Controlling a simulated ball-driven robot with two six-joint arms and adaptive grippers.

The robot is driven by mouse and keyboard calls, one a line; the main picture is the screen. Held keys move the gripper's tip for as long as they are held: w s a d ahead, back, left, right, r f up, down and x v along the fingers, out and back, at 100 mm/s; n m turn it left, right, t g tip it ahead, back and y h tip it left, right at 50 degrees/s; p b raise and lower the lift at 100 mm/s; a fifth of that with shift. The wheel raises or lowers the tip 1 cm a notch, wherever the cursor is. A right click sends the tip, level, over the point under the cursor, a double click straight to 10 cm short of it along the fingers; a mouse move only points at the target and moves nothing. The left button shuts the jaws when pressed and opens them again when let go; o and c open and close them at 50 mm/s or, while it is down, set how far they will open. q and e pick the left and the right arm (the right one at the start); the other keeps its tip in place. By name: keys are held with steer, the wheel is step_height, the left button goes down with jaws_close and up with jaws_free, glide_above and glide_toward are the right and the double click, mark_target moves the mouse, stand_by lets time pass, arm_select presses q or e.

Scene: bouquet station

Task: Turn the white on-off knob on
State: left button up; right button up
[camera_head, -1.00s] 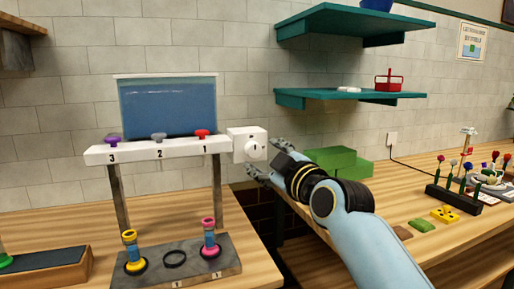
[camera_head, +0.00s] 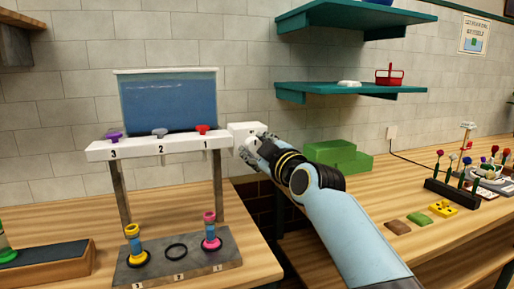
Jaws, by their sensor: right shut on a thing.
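The white on-off knob (camera_head: 249,144) sits on the front of a white box (camera_head: 239,130) at the right end of the white numbered bar. My right gripper (camera_head: 252,150) has come in from the right and is shut on the knob. The fingers and wrist hide much of the knob and the box's right side, so its turn position is hard to tell. My left gripper is not in view.
A blue water tank (camera_head: 168,102) stands above the bar (camera_head: 150,148), with purple, grey and red taps. Below is a grey stand (camera_head: 160,268) with a yellow and a pink vial. Green blocks (camera_head: 338,156) lie behind my right arm. Teal shelves (camera_head: 350,90) hang above.

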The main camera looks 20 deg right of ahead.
steer(key=shift+c, duration=0.9)
steer(key=shift+m, duration=0.3)
steer(key=m, duration=0.2)
steer(key=shift+m+b, duration=0.3)
steer(key=shift+m, duration=0.1)
steer(key=m, duration=0.4)
steer(key=shift+m+t+h, duration=0.3)
steer(key=m+p, duration=0.2)
steer(key=m, duration=0.3)
steer(key=shift+t, duration=0.3)
steer(key=m+h+p, duration=0.1)
steer(key=m+p, duration=0.1)
steer(key=m, duration=0.4)
steer(key=shift+f, duration=0.15)
steer(key=shift+p, duration=0.3)
